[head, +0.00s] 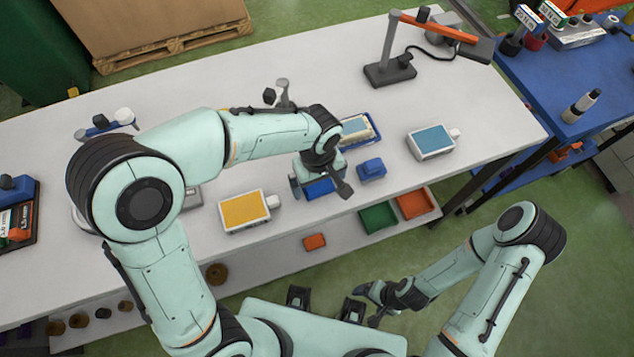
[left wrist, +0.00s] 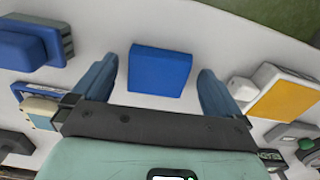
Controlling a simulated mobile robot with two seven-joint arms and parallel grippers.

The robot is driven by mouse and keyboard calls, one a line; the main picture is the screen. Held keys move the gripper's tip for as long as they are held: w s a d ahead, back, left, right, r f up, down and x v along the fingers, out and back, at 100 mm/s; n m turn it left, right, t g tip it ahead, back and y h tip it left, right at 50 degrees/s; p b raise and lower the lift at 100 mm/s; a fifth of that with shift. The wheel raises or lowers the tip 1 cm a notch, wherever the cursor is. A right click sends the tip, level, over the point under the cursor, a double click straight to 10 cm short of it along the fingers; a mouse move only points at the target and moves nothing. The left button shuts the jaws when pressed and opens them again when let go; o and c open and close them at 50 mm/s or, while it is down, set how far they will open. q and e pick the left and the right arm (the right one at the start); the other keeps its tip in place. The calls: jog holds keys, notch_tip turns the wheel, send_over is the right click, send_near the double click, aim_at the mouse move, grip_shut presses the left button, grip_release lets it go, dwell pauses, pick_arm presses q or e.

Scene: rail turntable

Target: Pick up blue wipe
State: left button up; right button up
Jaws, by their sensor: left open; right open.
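The blue wipe, a flat blue square (left wrist: 159,70), lies on the pale bench top and shows between my left fingers in the left wrist view. In the head view part of this blue wipe (head: 317,189) shows under my left gripper; the hand hides the rest. My left gripper (head: 320,186) is open, pointing down, with one finger to each side of the wipe. The fingers (left wrist: 158,85) show no contact with it. My right gripper (head: 369,302) is open and empty, low in front of the bench, away from the wipe.
A blue block (head: 371,168) stands close right of my left gripper, and a blue tray (head: 373,137) lies behind it. A yellow-topped box (head: 245,210) is to the left, a blue-topped box (head: 431,141) to the right. A lamp stand (head: 390,72) is at the back.

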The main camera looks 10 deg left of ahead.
aim_at(318, 184)
pick_arm(q)
jog(key=c, duration=1.1)
jog(key=shift+o, duration=0.2)
notch_tip(318, 184, up, 20)
jog(key=p, duration=0.2)
jog(key=shift+p, duration=0.35)
pick_arm(e)
jog(key=w+r, duration=0.2)
jog(key=r, duration=0.1)
jog(key=shift+w+r, duration=0.15)
jog(key=shift+r, duration=0.1)
pick_arm(q)
jog(key=shift+o, duration=0.6)
